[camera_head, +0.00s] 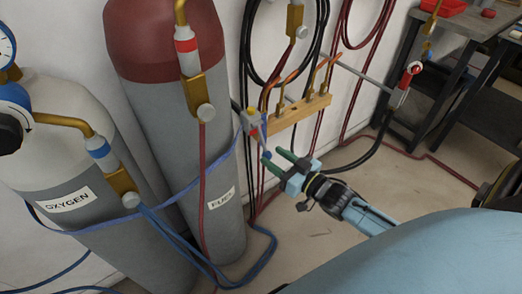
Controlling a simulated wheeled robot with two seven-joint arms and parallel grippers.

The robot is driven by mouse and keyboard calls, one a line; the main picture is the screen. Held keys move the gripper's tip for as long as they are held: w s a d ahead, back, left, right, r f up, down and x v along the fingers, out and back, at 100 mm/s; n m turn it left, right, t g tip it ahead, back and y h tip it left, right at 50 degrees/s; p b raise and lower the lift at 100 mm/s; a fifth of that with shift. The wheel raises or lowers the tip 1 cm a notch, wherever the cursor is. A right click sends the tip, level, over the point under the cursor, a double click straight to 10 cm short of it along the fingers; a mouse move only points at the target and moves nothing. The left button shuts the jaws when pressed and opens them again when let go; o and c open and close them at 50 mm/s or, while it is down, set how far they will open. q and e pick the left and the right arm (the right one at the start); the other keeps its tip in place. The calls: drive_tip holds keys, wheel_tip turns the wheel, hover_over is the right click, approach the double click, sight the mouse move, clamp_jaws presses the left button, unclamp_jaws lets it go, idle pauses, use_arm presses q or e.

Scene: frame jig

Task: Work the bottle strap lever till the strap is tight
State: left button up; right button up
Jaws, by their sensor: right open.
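A blue strap (187,188) runs around the grey oxygen bottle (60,165) and the fuel bottle (165,100) with its dark red top. Its small ratchet with a lever (252,120), with yellow and red parts, sits at the strap's right end, right of the fuel bottle by the wall. A thin bar slants down from it towards my fingers. My right gripper (275,158), with green fingertips, is open just below and right of the ratchet. I cannot tell whether a finger touches the lever. My left gripper is not in view.
A wooden rack (298,112) with brass hooks and hanging hoses is on the wall behind my gripper. Red and blue hoses hang from the bottles' regulators to the floor. A dark workbench (466,75) with a red tray (443,7) stands at the upper right. Floor between is mostly clear.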

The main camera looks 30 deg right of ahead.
sight(268, 153)
drive_tip(key=b+x, duration=0.1)
drive_tip(key=x, duration=0.5)
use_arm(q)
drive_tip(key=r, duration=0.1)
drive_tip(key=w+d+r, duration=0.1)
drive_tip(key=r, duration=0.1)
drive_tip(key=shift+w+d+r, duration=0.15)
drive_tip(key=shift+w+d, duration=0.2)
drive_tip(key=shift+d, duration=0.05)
use_arm(e)
clamp_jaws()
